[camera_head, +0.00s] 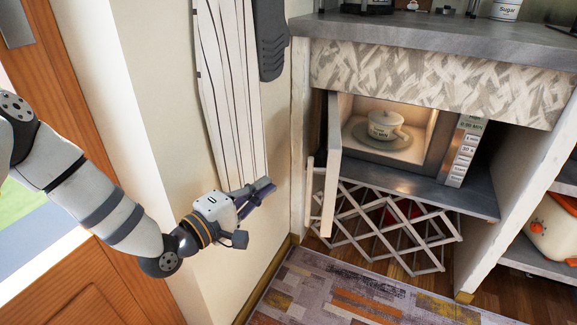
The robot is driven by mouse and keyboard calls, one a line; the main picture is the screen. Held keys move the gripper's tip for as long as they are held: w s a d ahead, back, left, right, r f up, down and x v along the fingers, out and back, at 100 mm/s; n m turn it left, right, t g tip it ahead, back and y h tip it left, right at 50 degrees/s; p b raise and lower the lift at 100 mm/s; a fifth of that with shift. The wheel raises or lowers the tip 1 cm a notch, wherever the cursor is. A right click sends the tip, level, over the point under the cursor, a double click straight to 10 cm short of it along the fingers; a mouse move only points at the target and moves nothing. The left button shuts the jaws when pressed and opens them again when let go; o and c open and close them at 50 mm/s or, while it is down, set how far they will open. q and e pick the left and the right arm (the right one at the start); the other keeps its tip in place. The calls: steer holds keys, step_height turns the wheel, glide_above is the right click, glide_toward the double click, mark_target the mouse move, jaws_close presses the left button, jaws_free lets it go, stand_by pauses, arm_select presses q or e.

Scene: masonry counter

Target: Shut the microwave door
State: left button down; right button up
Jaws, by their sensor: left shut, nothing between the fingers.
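The microwave (445,147) sits in a niche under the counter, its lit inside showing. Its door (331,172) stands wide open, swung out toward me on the left side of the opening, seen nearly edge-on, with a pale handle (309,190) on its left. A lidded white cup (386,126) rests on a plate inside. My left gripper (262,190) is shut and empty, to the left of the door and handle and apart from them, in front of the pale wall. My right gripper is not in view.
A folding lattice rack (385,235) stands below the microwave. The grey counter (450,40) lies above it. A striped board (228,90) hangs on the left wall. An orange-white pot (555,228) is on the right shelf. A patterned rug (340,290) covers the floor.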

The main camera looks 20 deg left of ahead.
arm_select(q)
steer(key=b+x, duration=0.2)
steer(key=x, duration=0.7)
steer(key=shift+w+f, duration=0.25)
steer(key=shift+f, duration=0.1)
steer(key=shift+d, duration=0.15)
